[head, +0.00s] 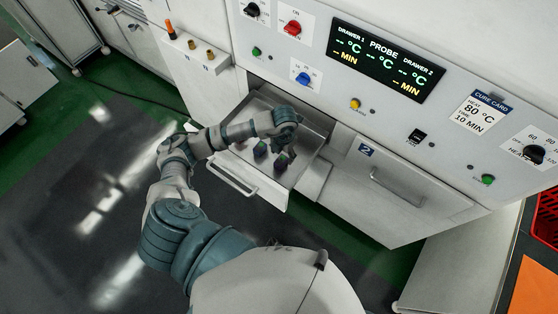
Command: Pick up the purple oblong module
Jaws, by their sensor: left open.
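An open drawer (232,178) sticks out of the white cabinet and holds a few small dark modules. One module with purple on it (281,162) stands near the right of the group. Another dark purplish module (260,149) stands to its left. They are too small for me to tell which one is oblong. My left gripper (289,132) is open and appears above the drawer, just beyond the modules in the picture. It seems apart from them, and its fingertips are hard to make out. My right gripper is not in view.
A closed drawer marked 2 (408,190) is to the right of the open one. Above is a panel with knobs and a dark display (388,60). A red crate (546,218) and an orange sheet (535,287) are at the right edge.

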